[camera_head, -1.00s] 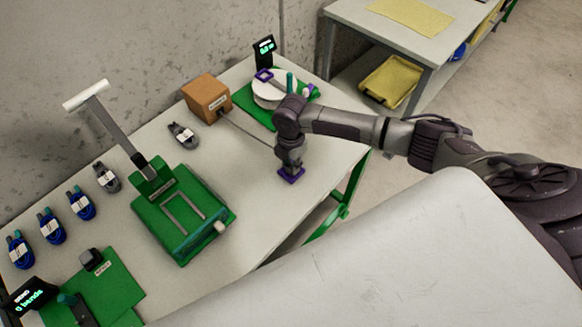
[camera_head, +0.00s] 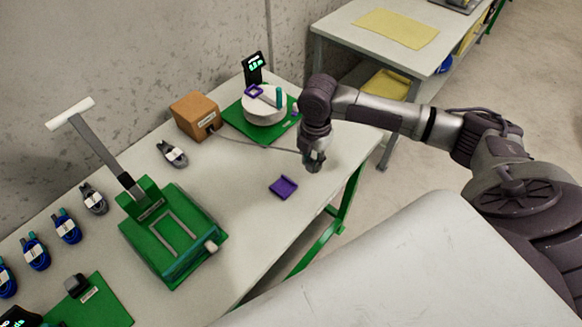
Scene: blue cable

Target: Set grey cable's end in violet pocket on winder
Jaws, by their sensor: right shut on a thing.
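The winder (camera_head: 262,112) is a white drum on a green base at the back of the table, with a teal peg on top. The violet pocket (camera_head: 254,91) is a small square frame on the drum's left top edge. The thin grey cable (camera_head: 255,142) runs from the brown box to my right gripper (camera_head: 314,163). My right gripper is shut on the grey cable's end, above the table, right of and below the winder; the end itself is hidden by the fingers. My left gripper is out of view.
A violet tray (camera_head: 283,187) lies empty on the table below my gripper. A green press (camera_head: 172,233) with a tall lever and several bundled cables occupy the left side.

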